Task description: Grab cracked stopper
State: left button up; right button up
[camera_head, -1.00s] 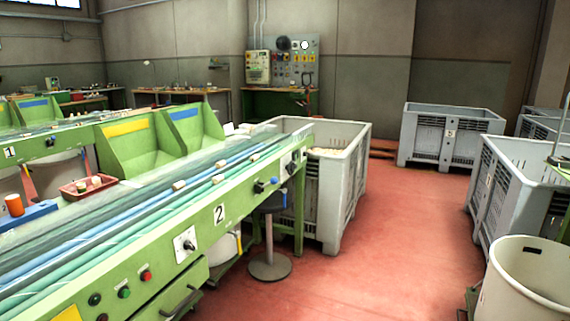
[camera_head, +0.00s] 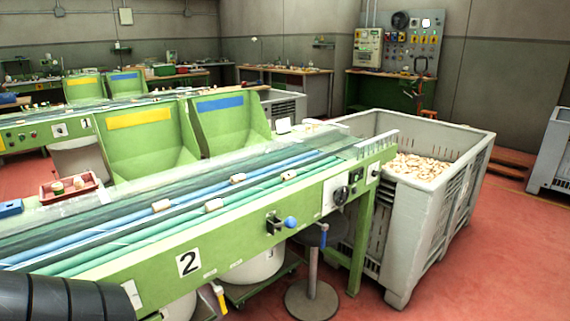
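Several cork stoppers lie on the belts of the green conveyor table marked 2 (camera_head: 235,260). One stopper (camera_head: 161,206) is at the left, one (camera_head: 213,205) is in the middle, one (camera_head: 238,178) is farther back, and one (camera_head: 289,175) is toward the right end. They are too small to tell which is cracked. More corks (camera_head: 420,167) fill a large grey crate (camera_head: 430,225) beyond the table's end. A dark ribbed arm part of mine shows at the lower left. Neither gripper is in view.
A red tray (camera_head: 85,190) with small items sits on the table's left side. Green bins with a yellow label (camera_head: 140,150) and a blue label (camera_head: 228,130) stand behind the belts. A stool (camera_head: 312,290) stands by the table's end. Red floor (camera_head: 480,270) is open at the right.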

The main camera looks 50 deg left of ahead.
aim_at(237, 179)
jog(key=i, duration=1.55)
jog(key=u, duration=2.75)
